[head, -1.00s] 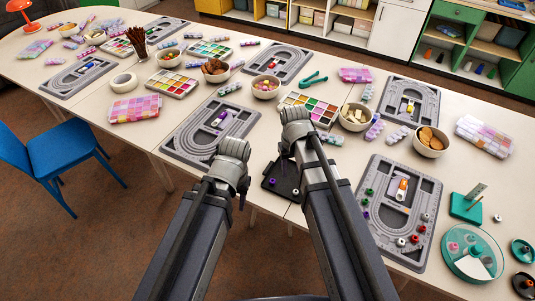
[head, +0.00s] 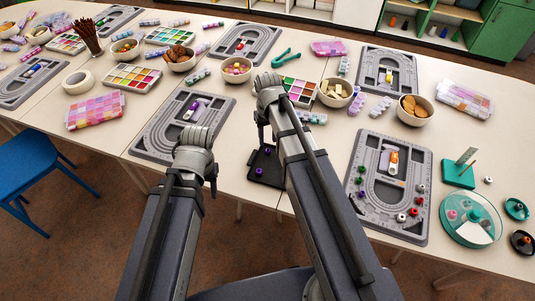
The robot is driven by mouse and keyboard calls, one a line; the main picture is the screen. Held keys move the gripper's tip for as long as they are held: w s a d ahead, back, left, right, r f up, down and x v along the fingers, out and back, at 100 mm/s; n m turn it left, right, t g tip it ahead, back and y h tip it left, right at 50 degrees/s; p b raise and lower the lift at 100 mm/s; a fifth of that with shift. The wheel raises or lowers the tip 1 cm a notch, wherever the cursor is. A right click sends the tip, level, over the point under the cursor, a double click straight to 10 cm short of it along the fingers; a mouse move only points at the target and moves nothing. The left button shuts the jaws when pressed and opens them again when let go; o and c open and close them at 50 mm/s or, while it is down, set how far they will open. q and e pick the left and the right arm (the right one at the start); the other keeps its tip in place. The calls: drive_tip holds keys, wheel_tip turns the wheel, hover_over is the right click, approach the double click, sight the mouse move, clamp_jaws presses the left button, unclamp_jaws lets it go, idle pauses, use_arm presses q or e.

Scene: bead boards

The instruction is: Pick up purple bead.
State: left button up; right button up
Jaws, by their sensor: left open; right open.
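Two small purple beads, one farther (head: 268,151) and one nearer (head: 259,170), lie on a small black tray (head: 270,180) at the table's front edge. Another purple bead (head: 361,194) is at the left side of the right grey bead board (head: 421,165). My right gripper (head: 262,139) points down just beyond the black tray, close to the farther bead. It is open and partly hidden by its own wrist and arm. My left gripper (head: 213,187) hangs left of the tray, open and empty, with its fingers mostly hidden behind the wrist.
The right board also carries green, red and white beads. A teal round tray (head: 470,236) and a teal stand (head: 458,176) are on its right. Bowls, paint-like palettes and more boards fill the table behind. A blue chair (head: 30,180) stands at the left.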

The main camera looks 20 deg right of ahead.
sight(268, 148)
drive_tip(key=shift+s+a+f+b, duration=0.1)
drive_tip(key=shift+s+f+b, duration=0.05)
drive_tip(key=shift+f+b, duration=2.5)
drive_tip(key=shift+r, duration=0.1)
drive_tip(key=shift+c, duration=0.3)
clamp_jaws()
